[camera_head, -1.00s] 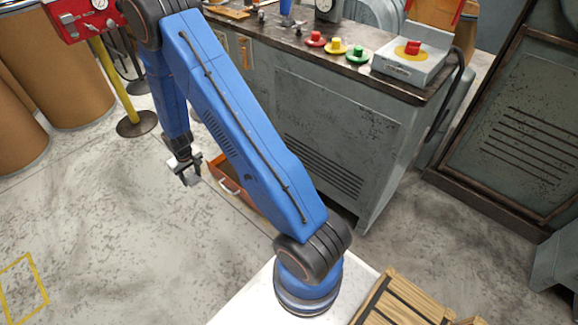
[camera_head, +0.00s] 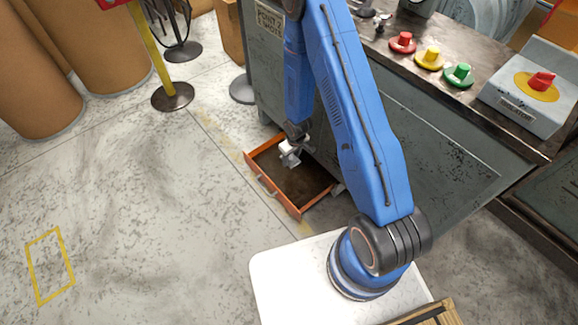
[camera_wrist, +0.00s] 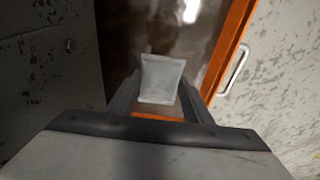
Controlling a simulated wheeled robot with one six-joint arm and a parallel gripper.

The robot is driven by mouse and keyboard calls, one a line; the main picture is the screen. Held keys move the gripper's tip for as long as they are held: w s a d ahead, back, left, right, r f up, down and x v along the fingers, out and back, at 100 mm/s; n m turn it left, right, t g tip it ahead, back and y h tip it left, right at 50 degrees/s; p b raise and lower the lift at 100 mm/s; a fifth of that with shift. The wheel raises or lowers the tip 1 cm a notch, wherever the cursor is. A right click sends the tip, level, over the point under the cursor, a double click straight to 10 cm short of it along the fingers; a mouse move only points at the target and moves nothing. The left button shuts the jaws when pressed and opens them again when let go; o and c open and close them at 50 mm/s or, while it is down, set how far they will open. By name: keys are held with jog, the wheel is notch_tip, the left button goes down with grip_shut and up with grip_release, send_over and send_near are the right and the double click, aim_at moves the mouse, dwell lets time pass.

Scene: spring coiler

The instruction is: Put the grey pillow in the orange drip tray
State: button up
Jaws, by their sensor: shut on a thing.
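The grey pillow (camera_wrist: 161,79) is a small pale grey pad between my gripper's fingers in the wrist view. My gripper (camera_head: 290,157) is shut on it and holds it over the orange drip tray (camera_head: 277,198) in the head view. The pillow (camera_head: 290,161) shows there as a small light patch at the fingertips. The tray has orange walls and a dark brown floor, and sits low at the foot of the machine. Its orange wall (camera_wrist: 233,45) and a handle show in the wrist view. The exact height of the pillow above the tray floor cannot be told.
The grey machine cabinet (camera_head: 440,150) stands directly behind and right of the tray. Red, yellow and green buttons (camera_head: 429,58) and a switch box (camera_head: 535,88) are on its top. A yellow post (camera_head: 150,50) and brown drums (camera_head: 95,50) stand at left. The floor in front is clear.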

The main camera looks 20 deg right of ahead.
aim_at(290, 173)
jog(key=shift+a+f, duration=0.2)
jog(key=shift+f, duration=4.5)
jog(key=shift+f, duration=0.1)
jog(key=o, duration=1)
